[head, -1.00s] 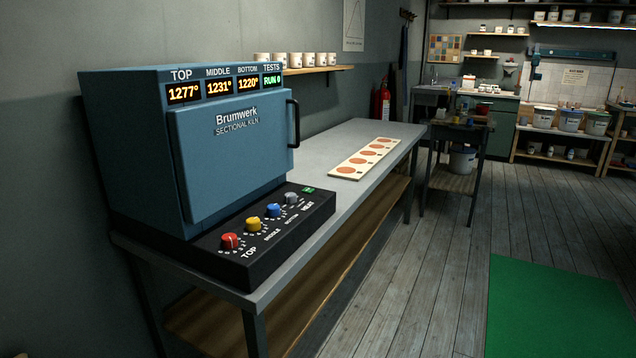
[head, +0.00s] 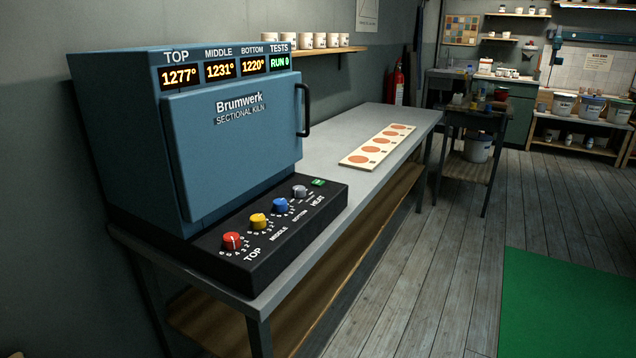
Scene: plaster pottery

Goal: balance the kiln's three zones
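The blue kiln (head: 232,140) stands on the grey workbench (head: 372,190) with its door shut. Its displays read top 1277° (head: 179,76), middle 1231° (head: 220,70), bottom 1220° (head: 252,66), and tests RUN 0 (head: 279,62). The black control panel (head: 270,252) in front carries a red TOP knob (head: 232,240), a yellow MIDDLE knob (head: 258,221), a blue BOTTOM knob (head: 280,205) and a grey HEAT knob (head: 300,191). A small green button (head: 318,182) sits at the panel's far corner. Neither of my grippers is in view.
A pale board with several orange discs (head: 378,147) lies farther along the bench. A shelf of white cups (head: 333,51) hangs behind the kiln. A small dark side table (head: 470,125) stands past the bench. The wooden floor (head: 450,245) and green mat (head: 560,300) are clear.

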